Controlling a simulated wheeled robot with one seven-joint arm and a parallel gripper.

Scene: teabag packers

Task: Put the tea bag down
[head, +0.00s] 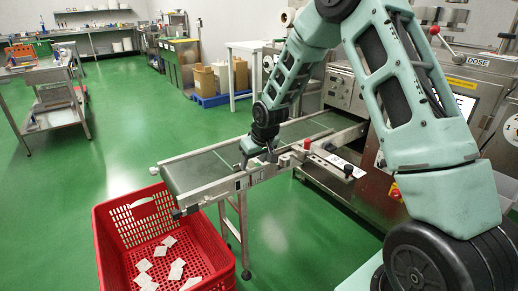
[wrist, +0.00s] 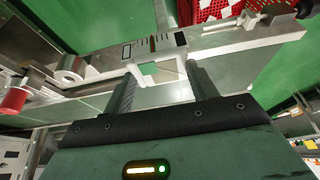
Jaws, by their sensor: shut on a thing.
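My gripper (head: 258,152) is low over the conveyor belt (head: 185,172), beside its near side rail. In the wrist view my gripper (wrist: 160,78) has its two fingers on either side of a pale, thin tea bag (wrist: 148,79), and is shut on it. The tea bag is too small and covered to make out in the head view. I cannot tell whether it touches the belt or rail. Several white tea bags (head: 176,269) lie in the red crate (head: 112,262) below the belt's near-left end.
The packing machine (head: 342,92) stands at the right end of the conveyor. A red knob (wrist: 14,100) and a metal roller (wrist: 72,68) show at left in the wrist view. A steel table (head: 45,75) stands far left. Green floor (head: 130,110) is clear between.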

